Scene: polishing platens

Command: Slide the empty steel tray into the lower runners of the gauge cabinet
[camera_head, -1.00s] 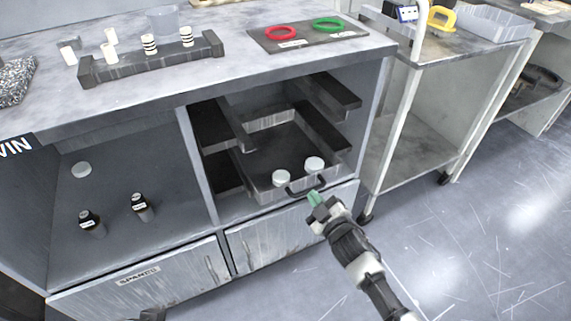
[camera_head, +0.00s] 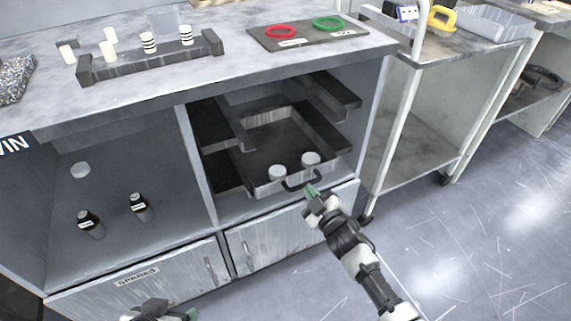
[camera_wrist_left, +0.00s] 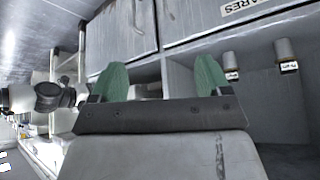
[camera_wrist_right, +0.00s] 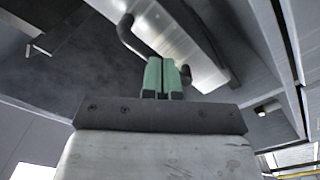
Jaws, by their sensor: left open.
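A steel tray (camera_head: 268,186) with a dark bar handle (camera_head: 301,183) is partly inside the gauge cabinet (camera_head: 200,185), below the upper ledges; its contact with the lower runners (camera_head: 222,172) is hidden. Two white round pieces (camera_head: 310,158) appear in its front part. My right gripper (camera_head: 311,190) is at the handle's right end. Its green fingers are together in the right wrist view (camera_wrist_right: 166,77), and the handle (camera_wrist_right: 138,38) passes behind the tips; touch is unclear. My left gripper (camera_head: 165,311) is low at the bottom edge, fingers apart and empty in the left wrist view (camera_wrist_left: 160,82).
A grey shallow tray (camera_head: 490,22) lies on the cart at the right. The worktop bears a rack (camera_head: 155,62) and a mat with red and green rings (camera_head: 282,31). The floor at the right is clear.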

